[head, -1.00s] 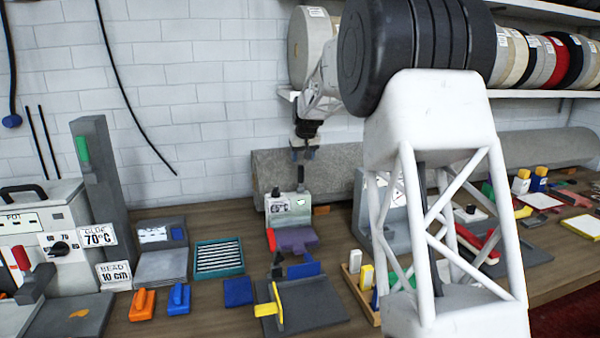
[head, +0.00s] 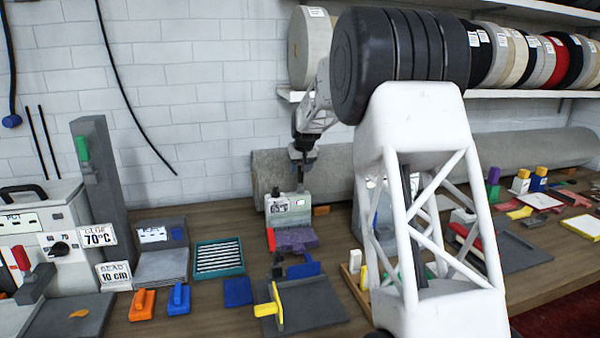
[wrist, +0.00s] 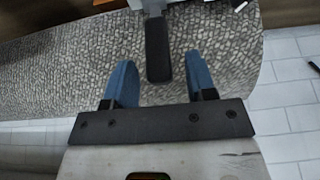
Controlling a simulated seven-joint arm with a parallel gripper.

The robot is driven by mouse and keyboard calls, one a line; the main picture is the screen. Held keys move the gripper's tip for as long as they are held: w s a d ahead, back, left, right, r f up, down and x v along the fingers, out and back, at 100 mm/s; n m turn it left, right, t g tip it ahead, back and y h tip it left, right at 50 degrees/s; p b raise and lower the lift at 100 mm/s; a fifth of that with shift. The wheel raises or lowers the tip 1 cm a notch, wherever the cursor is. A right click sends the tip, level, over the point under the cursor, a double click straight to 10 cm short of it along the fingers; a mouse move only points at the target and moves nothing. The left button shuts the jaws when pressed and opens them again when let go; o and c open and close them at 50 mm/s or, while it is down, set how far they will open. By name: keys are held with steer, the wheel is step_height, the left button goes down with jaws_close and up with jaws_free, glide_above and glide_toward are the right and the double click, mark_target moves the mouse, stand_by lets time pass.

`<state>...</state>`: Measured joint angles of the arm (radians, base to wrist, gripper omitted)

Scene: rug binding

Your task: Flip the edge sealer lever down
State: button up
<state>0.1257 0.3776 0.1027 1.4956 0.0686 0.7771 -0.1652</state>
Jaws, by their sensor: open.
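The edge sealer (head: 280,206) is a pale grey-green machine with a small white label, in the middle of the bench in the head view. A purple piece (head: 296,240) lies at its front. Its dark lever stands upright from its top. In the wrist view the lever's black handle (wrist: 158,52) reaches in from the top between the two blue fingertips. My gripper (head: 303,160) is at the top of the lever, pointing down and open. In the wrist view, gaps show on both sides of the handle between the fingers of my gripper (wrist: 158,80). The fingers' depth along the handle is hard to tell.
A grey rolled rug (head: 400,160) lies behind the sealer along the wall. A yellow-handled tool on a dark plate (head: 312,303) and a teal tray (head: 219,258) stand in front and left. The glue machine (head: 40,235) is at far left. Rolls fill the shelf above.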

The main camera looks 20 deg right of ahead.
steer(key=shift+x, duration=1.2)
jaws_close()
